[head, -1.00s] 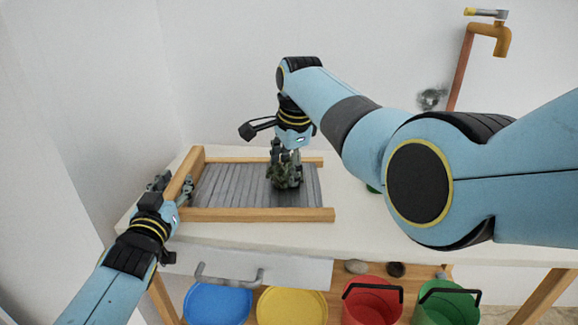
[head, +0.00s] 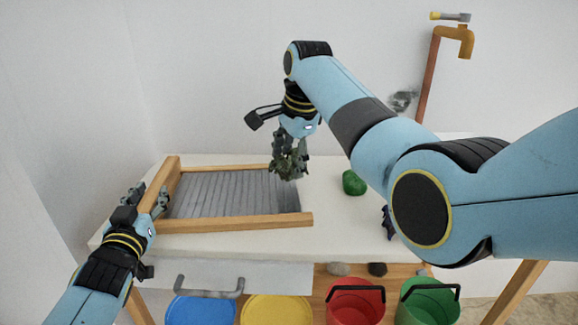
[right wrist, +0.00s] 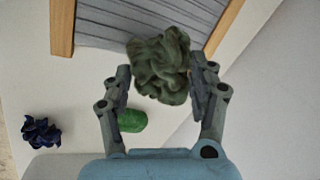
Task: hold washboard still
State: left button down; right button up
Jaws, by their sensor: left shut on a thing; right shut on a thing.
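The washboard (head: 235,192) lies on the white table, a grey ribbed sheet in a wooden frame. It also shows in the right wrist view (right wrist: 115,28). My left gripper (head: 152,200) is shut on the washboard's left frame bar. My right gripper (head: 289,160) is shut on a crumpled dark green cloth (head: 290,166) and holds it near the washboard's right end. In the right wrist view the cloth (right wrist: 160,65) sits between the fingers of my right gripper (right wrist: 160,85). The cloth appears raised above the board.
A bright green lump (head: 354,183) and a dark blue crumpled cloth (head: 387,222) lie on the table (head: 345,235) to the right. Blue (head: 201,310), yellow (head: 276,310), red (head: 355,302) and green (head: 428,303) buckets stand below.

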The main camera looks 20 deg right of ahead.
aim_at(288, 155)
jog(key=shift+r, duration=2.2)
jog(key=shift+w, duration=0.1)
jog(key=shift+f, duration=0.1)
